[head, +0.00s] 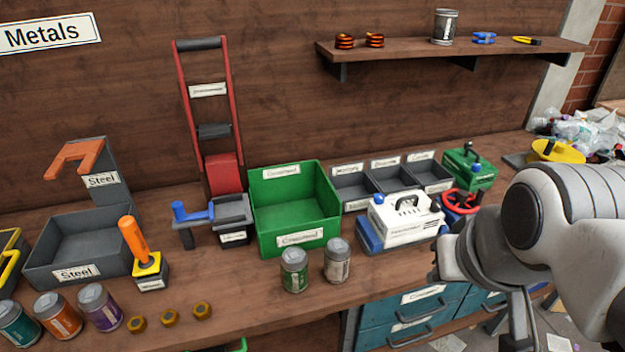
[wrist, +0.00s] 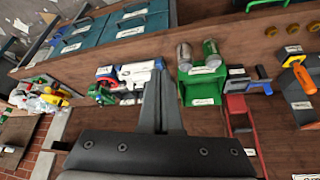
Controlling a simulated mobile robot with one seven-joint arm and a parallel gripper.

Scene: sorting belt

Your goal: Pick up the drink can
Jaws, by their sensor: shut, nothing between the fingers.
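Several cans stand upright on the wooden bench. A green-labelled can (head: 294,270) and a pale-labelled can (head: 337,260) stand side by side in front of the green bin (head: 262,240). A teal can (head: 18,324), an orange can (head: 58,314) and a purple can (head: 100,307) stand at the front left. Another can (head: 445,26) is on the shelf. I cannot tell which is the drink can. My gripper (wrist: 160,70) is shut and empty, apart from every can. The wrist view shows the pale can (wrist: 185,56) and green can (wrist: 211,53) beyond the fingers, upside down.
A grey steel bin (head: 40,268) stands at the left. A white toolbox (head: 402,228) and a red valve wheel (head: 461,202) stand to the right of the cans. Teal drawers (head: 415,318) are under the bench.

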